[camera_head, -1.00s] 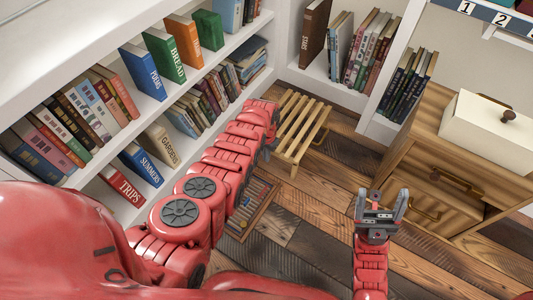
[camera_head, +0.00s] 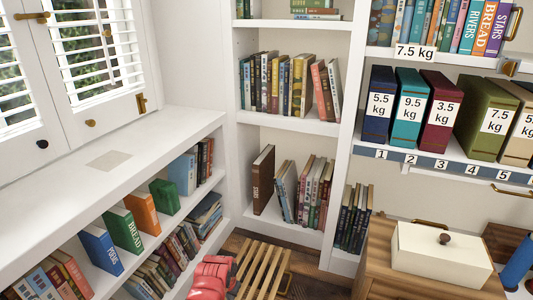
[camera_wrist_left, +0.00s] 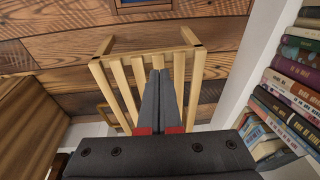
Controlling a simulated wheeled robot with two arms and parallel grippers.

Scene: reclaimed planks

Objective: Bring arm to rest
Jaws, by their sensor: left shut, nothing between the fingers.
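My left gripper (camera_wrist_left: 160,75) shows in the left wrist view with its two dark fingers together, shut and empty. Its fingertips appear in front of a slatted wooden stool (camera_wrist_left: 120,88); the gap between them cannot be told. In the head view, only a red part of my left arm (camera_head: 212,278) shows at the bottom edge, beside the same slatted stool (camera_head: 262,270). The left gripper itself is hidden there. My right arm and gripper are in neither current view.
A low white bookcase (camera_head: 75,210) runs along the left under shuttered windows. A tall white shelf (camera_head: 295,124) stands at the back. A wooden cabinet (camera_head: 375,265) bearing a cream box (camera_head: 440,258) is at right. Plank floor (camera_wrist_left: 200,22) shows around the stool.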

